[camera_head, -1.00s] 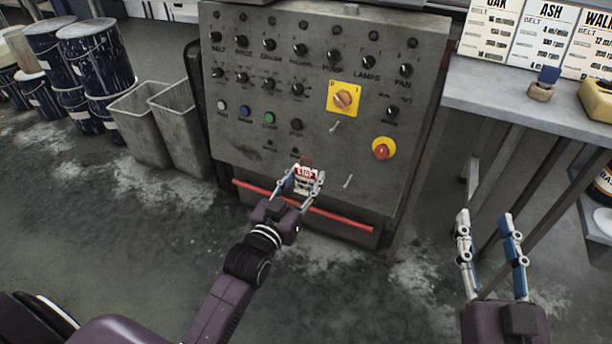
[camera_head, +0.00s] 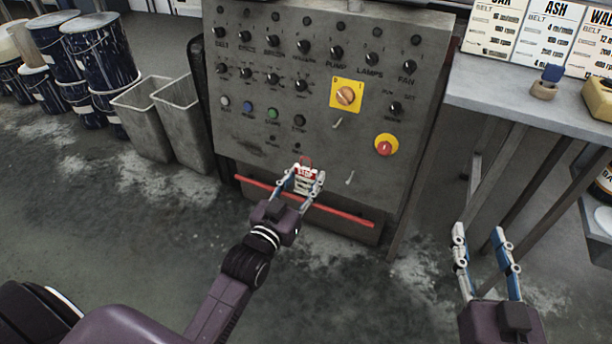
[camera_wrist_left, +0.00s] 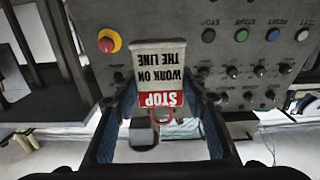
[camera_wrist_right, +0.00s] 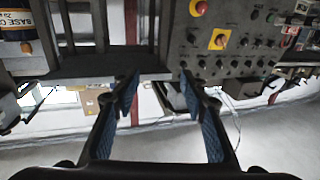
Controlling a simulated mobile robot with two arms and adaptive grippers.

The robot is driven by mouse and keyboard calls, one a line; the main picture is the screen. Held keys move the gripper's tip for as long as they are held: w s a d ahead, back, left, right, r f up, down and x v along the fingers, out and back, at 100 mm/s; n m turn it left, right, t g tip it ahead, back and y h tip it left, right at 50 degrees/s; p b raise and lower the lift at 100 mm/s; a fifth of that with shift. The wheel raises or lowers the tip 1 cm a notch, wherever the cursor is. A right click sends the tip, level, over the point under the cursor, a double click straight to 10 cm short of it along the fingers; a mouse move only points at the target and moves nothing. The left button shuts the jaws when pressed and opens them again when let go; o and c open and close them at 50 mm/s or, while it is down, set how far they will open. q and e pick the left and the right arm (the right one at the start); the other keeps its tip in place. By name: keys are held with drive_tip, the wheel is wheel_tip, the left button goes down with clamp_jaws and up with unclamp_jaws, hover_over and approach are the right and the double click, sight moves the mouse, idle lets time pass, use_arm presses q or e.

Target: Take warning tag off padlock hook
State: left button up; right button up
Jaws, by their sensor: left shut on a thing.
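The warning tag (camera_head: 304,182) is a small white and red card reading STOP, in front of the lower part of the grey control panel. A thin red loop shows at its top edge. In the left wrist view the tag (camera_wrist_left: 160,72) appears upside down, between the fingers. My left gripper (camera_head: 305,178) is shut on the tag, one finger at each side. Whether the loop still hangs on a hook is hidden. Two short pale pegs (camera_head: 337,123) (camera_head: 350,178) stick out of the panel to the right. My right gripper (camera_head: 482,236) is open and empty near the table legs.
The control panel (camera_head: 240,125) carries knobs, buttons, a yellow-backed rotary switch (camera_head: 346,95) and a red emergency button (camera_head: 385,146). A red bar (camera_head: 345,214) runs below the tag. Grey bins (camera_head: 145,125) stand left. A grey table (camera_head: 490,90) stands right.

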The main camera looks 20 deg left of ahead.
sight(305, 179)
use_arm(q)
drive_tip(key=shift+s+p, duration=0.55)
drive_tip(key=shift+s, duration=0.65)
drive_tip(key=shift+s+a+p, duration=0.1)
drive_tip(key=shift+s+p, duration=0.25)
drive_tip(key=shift+s, duration=0.95)
use_arm(e)
drive_tip(key=s+d+f+g+h, duration=0.1)
drive_tip(key=s+f+g, duration=0.1)
drive_tip(key=f, duration=0.3)
drive_tip(key=s+d+f+g, duration=0.1)
drive_tip(key=s+f+g, duration=0.1)
drive_tip(key=f+g, duration=0.2)
drive_tip(key=shift+s+d+f+h, duration=0.2)
drive_tip(key=shift+d+f+h, duration=0.2)
drive_tip(key=shift+f, duration=0.8)
